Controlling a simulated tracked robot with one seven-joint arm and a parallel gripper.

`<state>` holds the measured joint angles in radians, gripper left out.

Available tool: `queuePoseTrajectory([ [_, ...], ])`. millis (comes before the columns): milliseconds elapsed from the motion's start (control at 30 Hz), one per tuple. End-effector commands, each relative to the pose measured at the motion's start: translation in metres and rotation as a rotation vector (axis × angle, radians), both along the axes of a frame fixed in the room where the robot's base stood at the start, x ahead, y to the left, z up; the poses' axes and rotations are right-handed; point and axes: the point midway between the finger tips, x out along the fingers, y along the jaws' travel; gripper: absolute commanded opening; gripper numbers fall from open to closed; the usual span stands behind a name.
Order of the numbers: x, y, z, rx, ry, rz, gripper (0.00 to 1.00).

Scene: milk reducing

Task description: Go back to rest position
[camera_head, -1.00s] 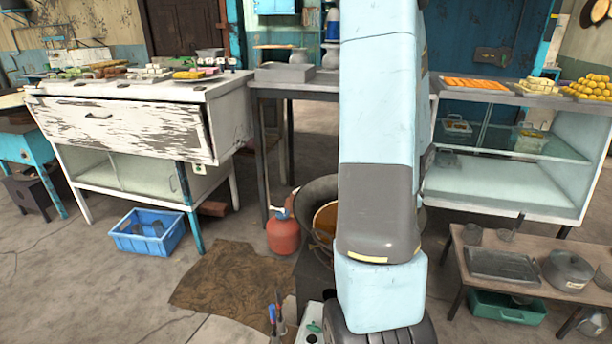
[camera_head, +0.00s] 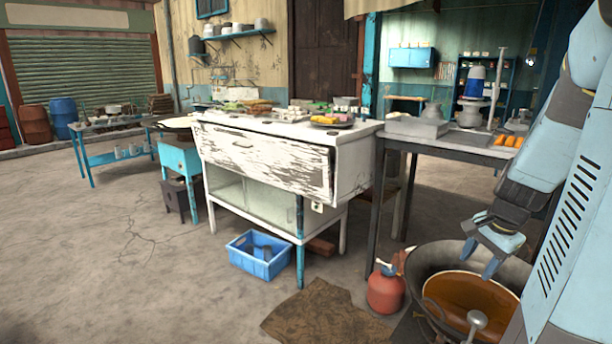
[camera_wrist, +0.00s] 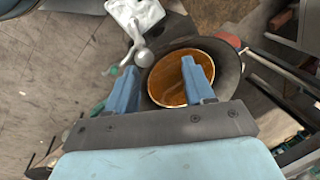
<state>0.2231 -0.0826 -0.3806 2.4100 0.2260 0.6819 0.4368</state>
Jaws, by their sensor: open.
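My gripper (camera_head: 490,262) is at the right of the head view, pointing down above a large dark pan (camera_head: 420,262) of brown liquid. Its two blue fingers are apart with nothing between them. In the wrist view my gripper (camera_wrist: 160,80) also shows open and empty, with the pan's brown liquid (camera_wrist: 170,84) below and between the fingers. A metal ladle (camera_head: 476,322) stands in the pan near its front side. My arm comes in from the right edge of the head view.
A white worn counter (camera_head: 265,155) with sweets stands in the middle. A blue crate (camera_head: 258,255) lies under its front. A red gas cylinder (camera_head: 385,290) stands left of the pan. A dark table (camera_head: 445,143) stands behind the pan.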

Motion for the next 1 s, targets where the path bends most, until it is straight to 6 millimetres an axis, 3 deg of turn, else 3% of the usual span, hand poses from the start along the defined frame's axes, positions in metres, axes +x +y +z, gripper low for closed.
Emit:
queuePoseTrajectory([
  [467,-0.017,0.094,0.078,-0.132,-0.141,0.494,0.53],
  [1000,-0.077,0.175,0.140,-0.381,-0.260,0.991,0.53],
])
